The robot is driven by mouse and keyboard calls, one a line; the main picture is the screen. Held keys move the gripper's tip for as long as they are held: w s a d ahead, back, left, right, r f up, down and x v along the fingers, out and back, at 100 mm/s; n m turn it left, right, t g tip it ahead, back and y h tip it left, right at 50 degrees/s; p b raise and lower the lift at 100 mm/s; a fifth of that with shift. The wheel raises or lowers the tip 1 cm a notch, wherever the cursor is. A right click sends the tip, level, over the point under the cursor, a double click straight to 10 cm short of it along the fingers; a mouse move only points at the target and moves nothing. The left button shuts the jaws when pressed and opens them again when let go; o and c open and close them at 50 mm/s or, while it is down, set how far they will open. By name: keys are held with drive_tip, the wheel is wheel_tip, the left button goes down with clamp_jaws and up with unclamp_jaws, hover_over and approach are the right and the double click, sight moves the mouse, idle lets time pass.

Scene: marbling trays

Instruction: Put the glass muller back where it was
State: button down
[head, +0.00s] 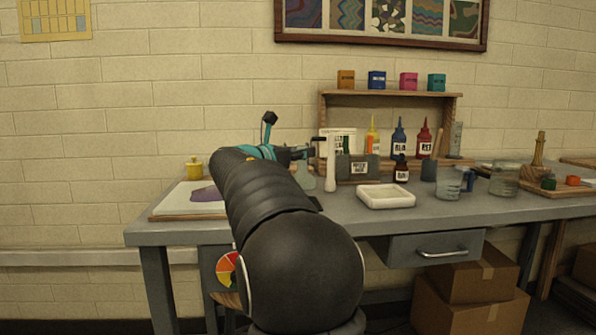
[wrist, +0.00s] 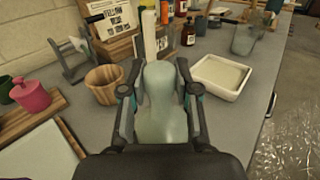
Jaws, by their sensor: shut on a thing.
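The glass muller (wrist: 166,105) is a pale green, translucent piece with a narrower top and a wide lower body. In the wrist view it stands between the two fingers of my gripper (wrist: 158,82), which are shut on it. In the head view the muller (head: 306,178) shows in part beside my gripper (head: 303,155), over the middle of the grey table, left of a white upright piece (head: 330,168). My arm hides part of this area. I cannot tell whether the muller touches the table.
A white shallow tray (head: 385,196) lies to the right. A wooden cup (wrist: 105,84) stands close on the left in the wrist view. A board with a purple patch (head: 205,195) lies at the table's left. Bottles (head: 398,138) and a wooden shelf (head: 392,95) stand behind.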

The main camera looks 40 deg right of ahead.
sight(298, 178)
drive_tip(key=shift+w+a+f, duration=0.15)
drive_tip(key=shift+w+f, duration=0.1)
drive_tip(key=shift+w, duration=0.2)
drive_tip(key=shift+f+b, duration=0.3)
drive_tip(key=shift+f, duration=1.7)
drive_tip(key=shift+f, duration=0.15)
drive_tip(key=c, duration=0.9)
unclamp_jaws()
drive_tip(key=shift+o, duration=0.2)
drive_tip(key=a, duration=0.4)
drive_tip(key=s+a, duration=0.1)
drive_tip(key=a, duration=0.3)
drive_tip(key=s+a, duration=0.1)
drive_tip(key=a, duration=0.3)
drive_tip(key=shift+b, duration=0.3)
